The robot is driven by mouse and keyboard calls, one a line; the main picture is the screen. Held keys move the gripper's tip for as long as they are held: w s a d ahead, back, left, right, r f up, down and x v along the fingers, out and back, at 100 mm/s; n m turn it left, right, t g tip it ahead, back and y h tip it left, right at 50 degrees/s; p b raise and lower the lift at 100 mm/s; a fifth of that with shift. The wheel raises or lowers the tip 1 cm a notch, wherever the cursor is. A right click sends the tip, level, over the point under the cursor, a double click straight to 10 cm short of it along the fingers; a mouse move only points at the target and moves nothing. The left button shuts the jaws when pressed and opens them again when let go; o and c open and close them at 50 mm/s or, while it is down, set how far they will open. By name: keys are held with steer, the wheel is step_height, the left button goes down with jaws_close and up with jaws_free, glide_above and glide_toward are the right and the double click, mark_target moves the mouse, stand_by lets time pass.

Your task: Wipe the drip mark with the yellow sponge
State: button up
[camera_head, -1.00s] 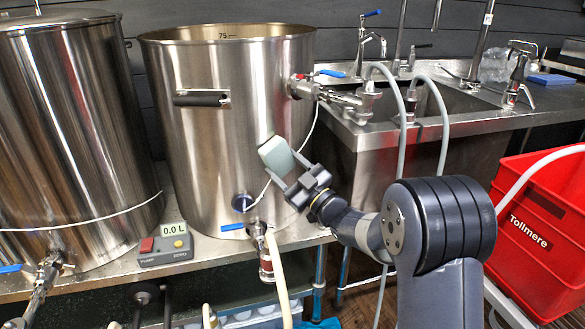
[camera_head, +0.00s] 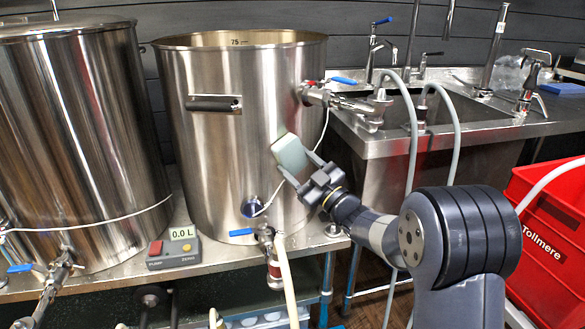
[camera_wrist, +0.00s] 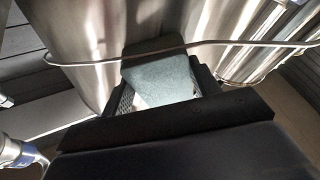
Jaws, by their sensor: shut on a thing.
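My gripper (camera_head: 301,169) is shut on a pale grey-green sponge block (camera_head: 290,152), which does not look yellow here. It holds the block at the lower right front of the middle steel kettle (camera_head: 215,150). I cannot tell whether the block touches the wall. In the wrist view the sponge (camera_wrist: 160,75) sits between the dark fingers, with a darker far edge and the kettle behind it. No drip mark can be made out; the sponge and gripper hide part of the wall.
A side valve (camera_head: 315,95) and a thin pale cable are close to the sponge. A blue-handled tap (camera_head: 267,236) with a hose is below. A second kettle (camera_head: 80,140) stands left, a control box (camera_head: 172,250) in front, a sink and a red crate (camera_head: 545,240) right.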

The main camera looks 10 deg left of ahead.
steer(key=w+d, duration=0.2)
steer(key=w, duration=0.1)
steer(key=shift+w+d, duration=0.15)
steer(key=shift+d, duration=0.25)
steer(key=shift+b, duration=0.3)
steer(key=shift+s+a+f+b, duration=0.1)
steer(key=shift+s+a+b, duration=0.55)
steer(key=shift+s+a, duration=0.4)
steer(key=shift+s+a+b, duration=0.8)
steer(key=shift+s+a, duration=0.55)
steer(key=shift+s, duration=0.1)
steer(key=shift+c, duration=0.3)
steer(key=s+d+b, duration=0.1)
steer(key=s+d, duration=0.2)
steer(key=d, duration=0.1)
steer(key=shift+s+d+b, duration=0.3)
steer(key=shift+s+d, duration=0.05)
steer(key=shift+s, duration=0.05)
